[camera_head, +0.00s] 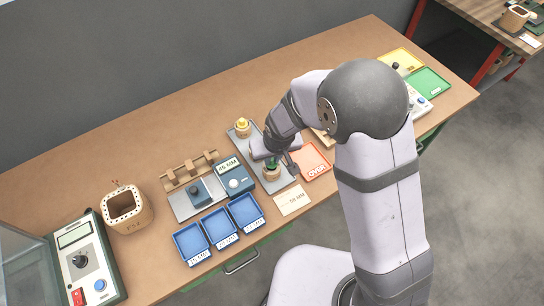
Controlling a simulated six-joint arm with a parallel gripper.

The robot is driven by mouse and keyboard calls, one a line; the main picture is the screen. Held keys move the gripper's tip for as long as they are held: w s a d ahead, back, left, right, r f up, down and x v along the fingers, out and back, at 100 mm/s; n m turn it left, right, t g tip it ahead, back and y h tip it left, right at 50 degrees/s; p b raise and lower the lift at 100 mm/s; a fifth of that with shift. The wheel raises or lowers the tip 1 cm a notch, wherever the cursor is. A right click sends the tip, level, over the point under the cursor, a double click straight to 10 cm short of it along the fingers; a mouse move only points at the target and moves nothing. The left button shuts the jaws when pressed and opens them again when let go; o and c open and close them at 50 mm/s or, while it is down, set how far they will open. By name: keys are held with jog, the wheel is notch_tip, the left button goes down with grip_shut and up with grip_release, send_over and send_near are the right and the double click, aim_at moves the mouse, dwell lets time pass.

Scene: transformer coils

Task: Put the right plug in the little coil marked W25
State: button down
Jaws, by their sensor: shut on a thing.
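A small tan coil (271,175) stands on a grey plate near the middle of the bench, with a green plug (271,163) at its top. My gripper (274,160) is right at the green plug and shut on it. I cannot tell how deep the plug sits in the coil. A yellow-topped piece (242,126) stands at the far end of the same grey plate. No W25 mark is legible on the small coil; my gripper and wrist hide part of it.
Blue trays (191,243) with size labels line the front edge. An orange tray marked OVER (312,161) lies right. A larger tan coil (126,208) and a meter (83,262) stand far left.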

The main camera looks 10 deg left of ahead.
jog(key=shift+f, duration=0.2)
dwell(0.5)
jog(key=shift+f+b, duration=0.7)
jog(key=shift+b, duration=0.05)
jog(key=c, duration=1.2)
grip_release()
jog(key=shift+r, duration=0.2)
jog(key=shift+r+p, duration=2.6)
jog(key=shift+r, duration=0.45)
